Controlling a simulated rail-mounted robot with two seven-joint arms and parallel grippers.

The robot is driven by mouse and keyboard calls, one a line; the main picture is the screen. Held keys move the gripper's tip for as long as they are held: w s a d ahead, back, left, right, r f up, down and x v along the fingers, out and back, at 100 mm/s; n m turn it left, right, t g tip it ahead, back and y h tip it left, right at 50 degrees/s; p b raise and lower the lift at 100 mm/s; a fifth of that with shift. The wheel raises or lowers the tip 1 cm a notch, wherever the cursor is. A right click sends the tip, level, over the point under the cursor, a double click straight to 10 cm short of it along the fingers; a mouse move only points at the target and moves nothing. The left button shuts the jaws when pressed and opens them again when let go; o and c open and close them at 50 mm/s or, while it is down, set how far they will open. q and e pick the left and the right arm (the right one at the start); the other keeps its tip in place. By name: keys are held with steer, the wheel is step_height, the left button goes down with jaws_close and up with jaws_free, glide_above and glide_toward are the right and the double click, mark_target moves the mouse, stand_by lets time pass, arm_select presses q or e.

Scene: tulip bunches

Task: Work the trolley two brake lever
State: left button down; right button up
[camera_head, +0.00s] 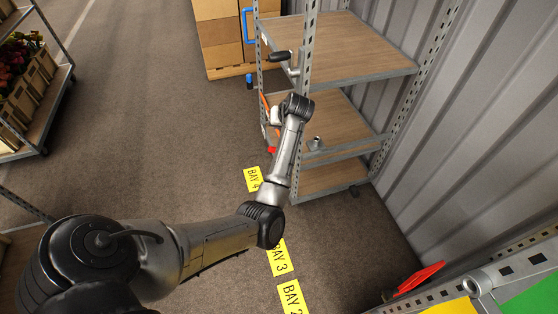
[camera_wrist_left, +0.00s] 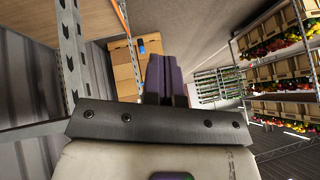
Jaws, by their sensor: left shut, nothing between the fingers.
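A wood-shelved metal trolley (camera_head: 345,40) stands at the upper middle. A black-gripped handle (camera_head: 280,56) sticks out left at its near post, and a small red part (camera_head: 271,150) shows lower down. A flat red lever (camera_head: 420,278) lies at the lower right by another metal frame. I cannot tell which part is trolley two's brake lever. My left arm reaches up to the trolley's side; its pale hand (camera_head: 276,115) is partly hidden by the wrist. In the left wrist view my purple-dark gripper fingers (camera_wrist_left: 165,78) are together with nothing between them. My right gripper is not in view.
A corrugated wall (camera_head: 480,130) bounds the right side. Stacked cartons (camera_head: 218,38) stand behind the trolley, and a flower rack (camera_head: 45,110) stands at left. Yellow bay labels (camera_head: 278,258) mark the floor. The floor between rack and trolley is open.

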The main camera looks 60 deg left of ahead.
arm_select(q)
steer(key=w+f+n+h+b, duration=0.2)
steer(key=w+f+b, duration=0.5)
steer(key=b, duration=0.5)
steer(key=shift+g, duration=0.3)
steer(key=b+x, duration=0.2)
steer(key=x, duration=0.2)
steer(key=s+b+x, duration=0.1)
steer(key=b+x, duration=0.1)
steer(key=x, duration=0.3)
steer(key=b+x, duration=0.2)
steer(key=x, duration=0.2)
steer(key=shift+s+a+f+b, duration=0.1)
steer(key=shift+s+f+b, duration=0.2)
steer(key=shift+b, duration=0.05)
steer(key=shift+f, duration=0.1)
